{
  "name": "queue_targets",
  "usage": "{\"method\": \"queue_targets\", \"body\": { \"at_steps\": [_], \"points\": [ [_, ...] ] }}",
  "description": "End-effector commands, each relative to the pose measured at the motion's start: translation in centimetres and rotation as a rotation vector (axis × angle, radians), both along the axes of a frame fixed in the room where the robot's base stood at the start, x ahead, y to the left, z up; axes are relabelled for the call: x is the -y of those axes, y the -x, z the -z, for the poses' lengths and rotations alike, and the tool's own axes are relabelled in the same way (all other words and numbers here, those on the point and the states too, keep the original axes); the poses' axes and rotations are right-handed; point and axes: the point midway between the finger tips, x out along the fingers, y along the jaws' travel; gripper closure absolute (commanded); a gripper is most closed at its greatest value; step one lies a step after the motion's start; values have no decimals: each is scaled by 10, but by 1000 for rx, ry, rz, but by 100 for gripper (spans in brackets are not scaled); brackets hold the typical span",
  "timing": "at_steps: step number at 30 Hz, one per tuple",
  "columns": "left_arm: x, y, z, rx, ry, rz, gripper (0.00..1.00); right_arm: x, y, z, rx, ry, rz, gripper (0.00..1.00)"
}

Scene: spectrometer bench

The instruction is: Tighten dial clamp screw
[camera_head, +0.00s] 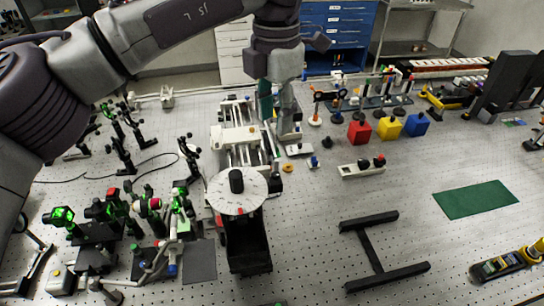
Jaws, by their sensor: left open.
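A round white dial (222,199) with graduation marks and a red mark at its front edge sits on a black stand (245,243) near the middle of the bench. An upright black knob (237,181) stands on top of the dial. I cannot tell which part is the clamp screw; it may be hidden or too small. My left arm reaches in from the upper left, and my left gripper (279,122) points down behind and to the right of the dial, apart from it. It is open, and nothing shows between its fingers. My right gripper is not in view.
A pale rail assembly (237,134) lies behind the dial. Green-lit optics mounts (62,216) crowd the left. Red (359,132), yellow (388,127) and blue (417,125) blocks stand at the back right. A black H-shaped frame (372,258) and a green mat (475,200) lie right, with bare bench between.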

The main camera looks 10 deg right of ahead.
Motion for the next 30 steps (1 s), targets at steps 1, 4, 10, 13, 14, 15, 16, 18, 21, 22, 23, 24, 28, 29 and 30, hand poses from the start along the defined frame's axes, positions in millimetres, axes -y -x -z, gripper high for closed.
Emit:
{"method": "queue_targets", "body": {
  "at_steps": [1,4,10,13,14,15,16,18,21,22,23,24,28,29,30],
  "points": [
    [0,0,4,-3,-1,0,58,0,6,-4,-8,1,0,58],
    [-1,1,20,-4,-1,2,58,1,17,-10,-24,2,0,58],
    [-1,1,61,-7,-2,0,58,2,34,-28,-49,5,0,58],
    [-1,1,82,-6,-2,1,58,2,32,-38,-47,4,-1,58],
    [-1,1,88,-6,-2,0,58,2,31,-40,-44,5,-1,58],
    [0,2,95,-5,-1,1,58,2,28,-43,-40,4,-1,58],
    [-1,2,100,-5,-2,1,58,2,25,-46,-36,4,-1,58],
    [0,1,111,-4,-1,0,58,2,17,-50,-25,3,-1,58],
    [0,1,122,-4,-1,0,58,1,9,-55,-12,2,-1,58],
    [0,1,125,-2,0,0,58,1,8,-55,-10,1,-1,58],
    [0,1,127,-2,0,0,58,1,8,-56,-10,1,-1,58],
    [0,1,129,-2,0,1,58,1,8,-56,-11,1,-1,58],
    [0,1,132,-1,0,1,58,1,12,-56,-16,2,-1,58],
    [0,1,133,-1,0,1,58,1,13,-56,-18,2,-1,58],
    [0,1,133,-1,0,1,58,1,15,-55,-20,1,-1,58]
  ]
}}
